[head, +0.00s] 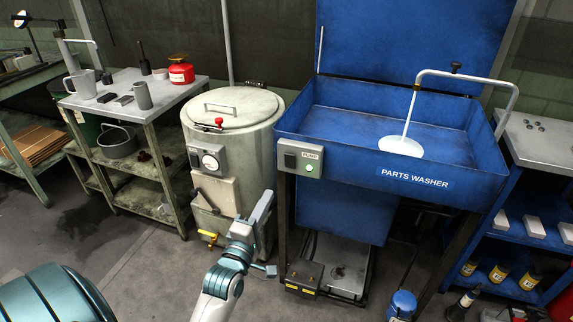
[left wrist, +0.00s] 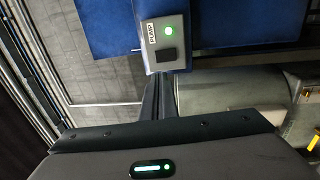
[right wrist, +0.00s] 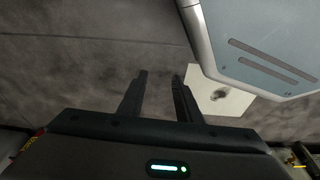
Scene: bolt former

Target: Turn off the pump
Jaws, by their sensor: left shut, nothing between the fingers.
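The pump switch box (head: 301,159) is a grey box labelled PUMP on the front left of the blue parts washer (head: 400,110). It has a dark switch and a lit green light, both also clear on the pump switch box in the left wrist view (left wrist: 152,66). White liquid runs from the spout (head: 470,77) into the basin. My left gripper (head: 266,202) is below and left of the box, apart from it, with its fingers (left wrist: 161,96) shut and empty. My right gripper (right wrist: 160,75) is open and empty over the floor; it is outside the head view.
A round lidded tank (head: 232,150) with its own control box (head: 208,160) stands left of the washer. A grey cart (head: 150,100) with a mug and tools is farther left. A blue shelf (head: 520,215) with bottles stands at the right. Floor is bare in front of the cart.

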